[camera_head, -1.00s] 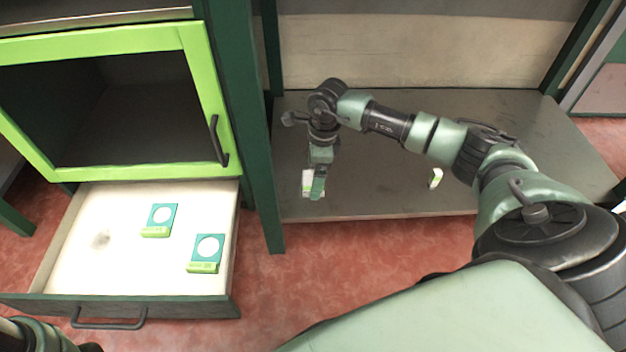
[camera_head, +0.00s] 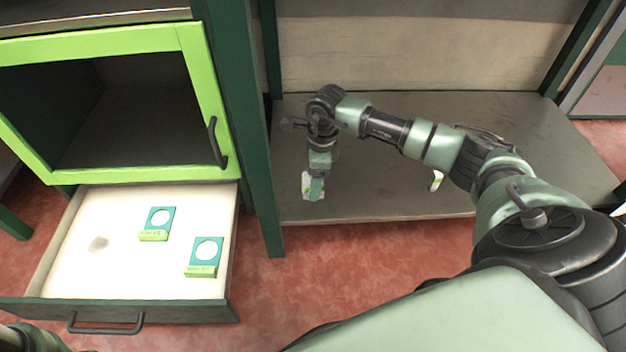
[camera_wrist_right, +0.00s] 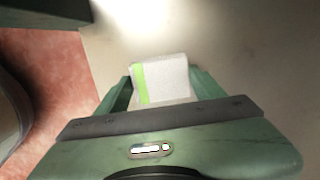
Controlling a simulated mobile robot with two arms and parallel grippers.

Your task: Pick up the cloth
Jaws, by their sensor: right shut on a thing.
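A white cloth with a bright green stripe (camera_wrist_right: 165,80) is between the fingers of my right gripper (camera_wrist_right: 160,92) in the right wrist view. The gripper is shut on it. In the head view, my right gripper (camera_head: 317,186) points down over the front left part of the grey lower shelf, with the white edge of the cloth (camera_head: 306,186) showing beside the fingers. The gap between the cloth and the shelf cannot be told. My left gripper is out of view; only a bit of my left arm shows at the bottom left corner.
A small white and green item (camera_head: 436,181) lies on the grey shelf (camera_head: 400,203) to the right. An open drawer (camera_head: 110,270) at left holds two teal and green items (camera_head: 157,223) (camera_head: 205,257). A dark green post (camera_head: 255,150) stands between drawer and shelf.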

